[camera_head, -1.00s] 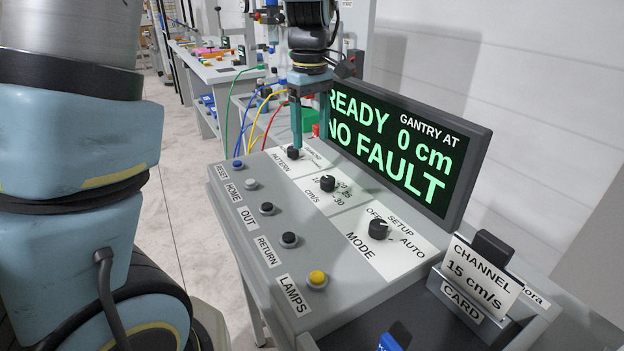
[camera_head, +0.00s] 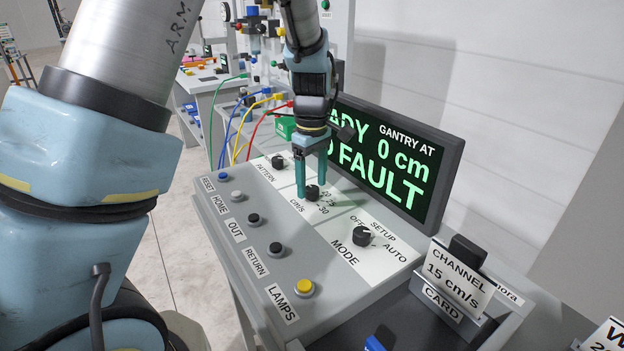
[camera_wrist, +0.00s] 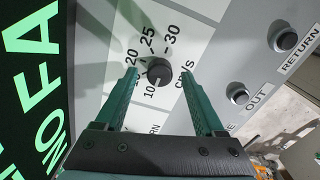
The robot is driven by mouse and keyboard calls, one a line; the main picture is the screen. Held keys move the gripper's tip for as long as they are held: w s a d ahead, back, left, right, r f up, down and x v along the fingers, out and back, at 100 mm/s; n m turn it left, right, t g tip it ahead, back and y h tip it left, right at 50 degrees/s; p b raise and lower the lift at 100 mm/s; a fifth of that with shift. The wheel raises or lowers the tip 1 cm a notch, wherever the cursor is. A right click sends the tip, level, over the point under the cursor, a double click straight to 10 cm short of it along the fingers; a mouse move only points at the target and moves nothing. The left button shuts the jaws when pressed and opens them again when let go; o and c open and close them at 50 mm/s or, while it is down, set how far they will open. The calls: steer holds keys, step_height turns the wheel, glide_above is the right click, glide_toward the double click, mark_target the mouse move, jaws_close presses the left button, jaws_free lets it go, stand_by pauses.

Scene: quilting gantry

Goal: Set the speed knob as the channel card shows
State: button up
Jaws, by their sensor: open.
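The dark round speed knob (camera_head: 312,192) sits on the white CM/S scale of the console. In the wrist view the knob (camera_wrist: 159,71) is in front of my gripper, with 10, 20, 25 and 30 readable around it. Its pointer is too small to read surely. My gripper (camera_head: 311,189) is open, pointing down, with one finger on each side of the knob; I cannot tell whether they touch it. Its fingers also show in the wrist view (camera_wrist: 158,73). The channel card (camera_head: 456,274) reads "CHANNEL 15 cm/s" and stands in a holder marked CARD.
The pattern knob (camera_head: 279,161) and mode knob (camera_head: 362,236) flank the speed knob. Several push buttons, including the yellow LAMPS button (camera_head: 305,287), line the console's left side. The display (camera_head: 395,155) stands close behind my gripper, showing 0 cm and partly hidden.

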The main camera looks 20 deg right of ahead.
steer(key=shift+f, duration=0.3)
jaws_close()
stand_by(0.5)
